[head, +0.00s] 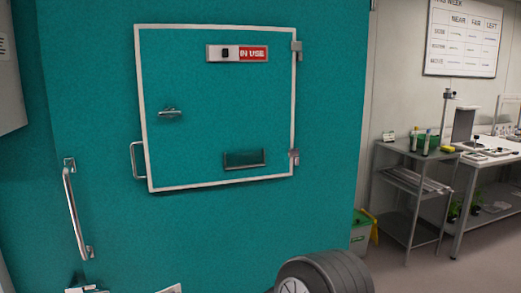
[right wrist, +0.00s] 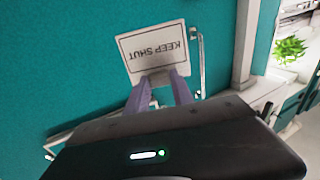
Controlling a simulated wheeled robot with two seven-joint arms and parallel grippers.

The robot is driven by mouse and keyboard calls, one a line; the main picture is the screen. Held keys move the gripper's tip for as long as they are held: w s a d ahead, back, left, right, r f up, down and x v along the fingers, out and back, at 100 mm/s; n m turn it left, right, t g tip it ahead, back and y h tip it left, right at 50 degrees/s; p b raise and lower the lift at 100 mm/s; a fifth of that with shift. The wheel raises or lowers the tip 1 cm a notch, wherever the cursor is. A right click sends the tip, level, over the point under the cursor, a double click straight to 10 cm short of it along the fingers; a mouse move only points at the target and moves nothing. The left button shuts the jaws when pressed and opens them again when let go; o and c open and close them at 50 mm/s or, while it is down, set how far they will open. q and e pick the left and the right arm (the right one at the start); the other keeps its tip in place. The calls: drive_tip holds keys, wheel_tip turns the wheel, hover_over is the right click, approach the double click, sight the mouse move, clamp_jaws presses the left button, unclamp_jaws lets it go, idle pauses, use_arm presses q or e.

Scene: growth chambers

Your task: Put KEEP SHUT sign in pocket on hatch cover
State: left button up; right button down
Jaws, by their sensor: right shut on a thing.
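The teal hatch cover (head: 205,110) with its pale frame is shut on the teal wall in the head view. A narrow dark pocket (head: 245,159) sits at its lower right and looks empty. In the right wrist view, my right gripper (right wrist: 160,80) is shut on the white KEEP SHUT sign (right wrist: 152,50). The sign's lettering is upside down in that view, and the purple fingers hold it by its near edge. A teal surface is behind the sign. My right gripper and the sign cannot be made out in the head view. My left gripper is not in view.
An IN USE slider (head: 238,54) is at the hatch's top. A small latch (head: 170,112) and a side handle (head: 137,160) are at its left. A long handle (head: 76,210) is further left. A metal cart (head: 405,185) stands at right.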

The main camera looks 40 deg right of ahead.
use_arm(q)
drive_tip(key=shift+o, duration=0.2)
